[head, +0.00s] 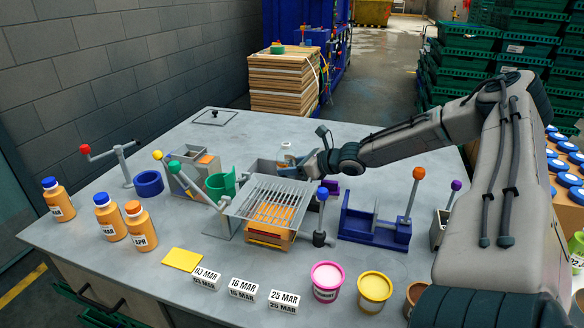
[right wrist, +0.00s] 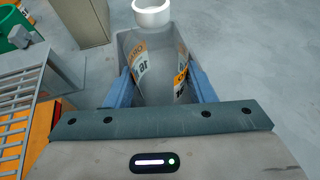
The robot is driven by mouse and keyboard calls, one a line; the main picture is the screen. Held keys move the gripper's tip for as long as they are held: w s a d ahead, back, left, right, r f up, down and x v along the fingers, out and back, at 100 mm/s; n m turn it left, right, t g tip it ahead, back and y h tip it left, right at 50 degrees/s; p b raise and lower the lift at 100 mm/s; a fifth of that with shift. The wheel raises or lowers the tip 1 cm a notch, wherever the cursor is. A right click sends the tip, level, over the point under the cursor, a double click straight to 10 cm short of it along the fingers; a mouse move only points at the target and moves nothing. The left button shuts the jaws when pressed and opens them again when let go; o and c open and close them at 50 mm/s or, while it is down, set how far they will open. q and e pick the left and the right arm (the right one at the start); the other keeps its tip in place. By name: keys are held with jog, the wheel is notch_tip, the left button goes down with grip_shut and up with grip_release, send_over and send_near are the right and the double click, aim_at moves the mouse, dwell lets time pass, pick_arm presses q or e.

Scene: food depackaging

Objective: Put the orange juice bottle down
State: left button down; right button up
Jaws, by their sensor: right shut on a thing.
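My left gripper is not in view.
Several filled orange bottles (head: 110,222) stand at the left. A wire rack (head: 268,200) over an orange-filled box, a green cup (head: 221,184) and a blue fixture (head: 375,226) stand close by. Date blocks (head: 243,288) and tubs (head: 326,281) line the front. The back left is mostly clear.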

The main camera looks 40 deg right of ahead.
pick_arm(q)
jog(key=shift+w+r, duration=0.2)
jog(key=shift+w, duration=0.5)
pick_arm(e)
jog(key=shift+f, duration=0.15)
jog(key=o, duration=1.2)
jog(key=shift+r, duration=0.25)
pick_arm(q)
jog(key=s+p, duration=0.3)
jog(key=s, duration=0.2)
pick_arm(e)
jog(key=shift+s+r, duration=0.2)
jog(key=shift+r, duration=0.55)
pick_arm(q)
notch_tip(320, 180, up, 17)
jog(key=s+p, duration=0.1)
jog(key=p, duration=1.6)
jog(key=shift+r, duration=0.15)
pick_arm(e)
jog(key=v, duration=1.1)
jog(key=shift+s+d+f, duration=0.2)
jog(key=shift+s+f, duration=0.05)
jog(key=shift+s, duration=0.05)
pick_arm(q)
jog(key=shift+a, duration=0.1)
